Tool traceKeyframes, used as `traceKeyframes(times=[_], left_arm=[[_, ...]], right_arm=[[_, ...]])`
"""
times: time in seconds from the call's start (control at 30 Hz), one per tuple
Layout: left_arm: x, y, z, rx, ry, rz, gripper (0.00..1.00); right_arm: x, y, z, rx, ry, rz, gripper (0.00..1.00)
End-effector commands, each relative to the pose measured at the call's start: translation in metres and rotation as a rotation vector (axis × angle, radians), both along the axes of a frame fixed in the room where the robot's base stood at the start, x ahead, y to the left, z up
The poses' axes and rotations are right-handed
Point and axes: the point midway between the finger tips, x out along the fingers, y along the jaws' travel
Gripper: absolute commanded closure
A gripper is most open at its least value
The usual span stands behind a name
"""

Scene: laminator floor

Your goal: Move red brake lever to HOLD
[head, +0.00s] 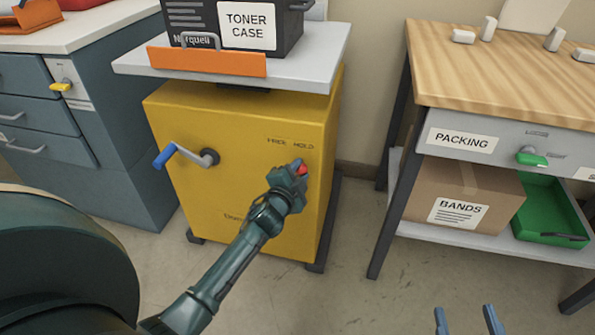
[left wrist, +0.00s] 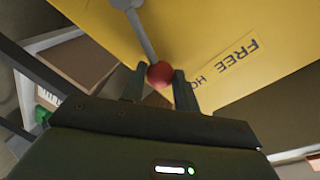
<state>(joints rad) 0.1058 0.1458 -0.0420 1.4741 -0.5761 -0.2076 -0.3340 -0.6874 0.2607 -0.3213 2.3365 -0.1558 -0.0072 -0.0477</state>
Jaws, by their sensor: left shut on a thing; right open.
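The red brake lever knob (head: 302,170) is on the front of the yellow cabinet (head: 240,125), below and near the HOLD end of the "FREE HOLD" label (head: 290,143). My left gripper (head: 297,173) is shut on the knob and hides most of it in the head view. In the left wrist view the red ball (left wrist: 160,74) sits between the two fingers, with its grey lever rod (left wrist: 142,35) running up to a pivot. The fingers partly cover the HOLD word there. My right gripper (head: 465,320) is open and empty at the bottom edge of the head view.
A blue-handled crank (head: 165,155) sticks out of the cabinet front to the left. A toner case (head: 240,30) stands on the grey top above. A packing table (head: 500,75) with a box (head: 470,190) and green tray (head: 550,205) is to the right. The floor between is clear.

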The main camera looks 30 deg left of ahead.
Motion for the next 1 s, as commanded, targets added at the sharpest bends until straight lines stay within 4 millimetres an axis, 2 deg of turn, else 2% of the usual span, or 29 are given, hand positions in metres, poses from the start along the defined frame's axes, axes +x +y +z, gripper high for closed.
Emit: traceKeyframes(times=[0.27,0.3,0.53,0.83,1.0], left_arm=[[0.000,-0.002,-0.001,0.004,0.003,-0.003,1.00],[0.000,-0.002,-0.001,0.003,0.003,-0.003,0.67],[0.000,-0.001,-0.001,0.003,0.002,-0.001,0.49],[-0.004,-0.001,0.000,0.002,0.002,0.000,0.48],[-0.027,-0.003,0.005,0.001,0.004,-0.001,0.48]], right_arm=[[0.000,0.000,0.000,0.000,0.000,-0.001,0.48],[0.000,0.000,0.000,0.001,0.000,-0.001,0.48],[0.000,0.000,0.000,0.001,-0.001,-0.001,0.48],[0.000,0.000,0.002,0.002,0.001,-0.001,0.48],[0.000,-0.002,0.004,0.002,0.056,-0.015,0.48]])
